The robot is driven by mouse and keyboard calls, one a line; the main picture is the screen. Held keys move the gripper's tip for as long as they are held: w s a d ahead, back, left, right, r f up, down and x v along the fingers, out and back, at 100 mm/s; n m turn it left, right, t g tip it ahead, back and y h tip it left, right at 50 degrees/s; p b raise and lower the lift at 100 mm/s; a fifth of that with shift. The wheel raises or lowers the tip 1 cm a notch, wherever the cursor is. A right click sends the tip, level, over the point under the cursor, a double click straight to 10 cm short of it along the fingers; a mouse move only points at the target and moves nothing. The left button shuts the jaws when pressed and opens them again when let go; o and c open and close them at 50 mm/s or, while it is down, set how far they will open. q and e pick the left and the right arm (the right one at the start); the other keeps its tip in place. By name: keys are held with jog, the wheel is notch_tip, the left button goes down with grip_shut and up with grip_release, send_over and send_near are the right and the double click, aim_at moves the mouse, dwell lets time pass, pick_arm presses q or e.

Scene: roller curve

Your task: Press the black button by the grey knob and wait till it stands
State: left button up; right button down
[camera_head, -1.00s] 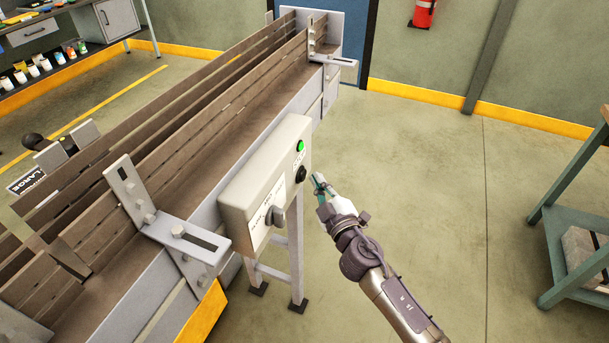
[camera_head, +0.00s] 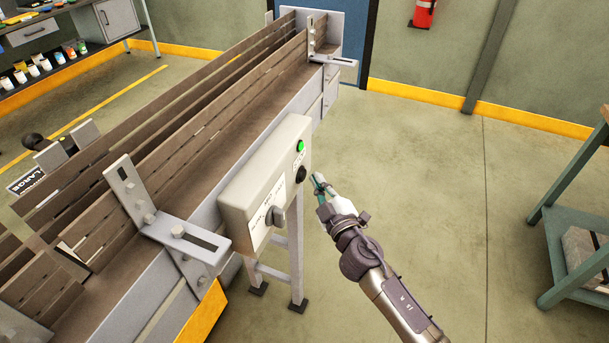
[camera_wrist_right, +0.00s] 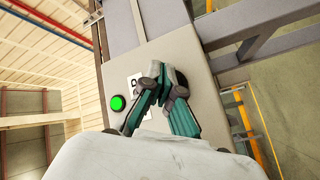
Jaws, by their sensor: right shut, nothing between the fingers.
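My left gripper is out of view.
The conveyor (camera_head: 255,113) with brown slatted guards runs up behind the box. A metal bracket (camera_head: 180,231) juts out left of the box. A green-framed bench (camera_head: 575,215) stands at the right. The floor (camera_head: 430,160) between is clear.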

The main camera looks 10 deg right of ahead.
jog(key=shift+a, duration=0.1)
jog(key=shift+w+a, duration=0.25)
jog(key=shift+w+a, duration=0.2)
jog(key=shift+a, duration=0.2)
dwell(0.7)
jog(key=shift+d, duration=0.15)
jog(key=shift+s+d, duration=0.5)
jog(key=shift+d, duration=0.1)
jog(key=shift+s+d, duration=0.7)
jog(key=shift+d, duration=0.35)
jog(key=shift+s+d, duration=0.7)
jog(key=shift+d, duration=0.35)
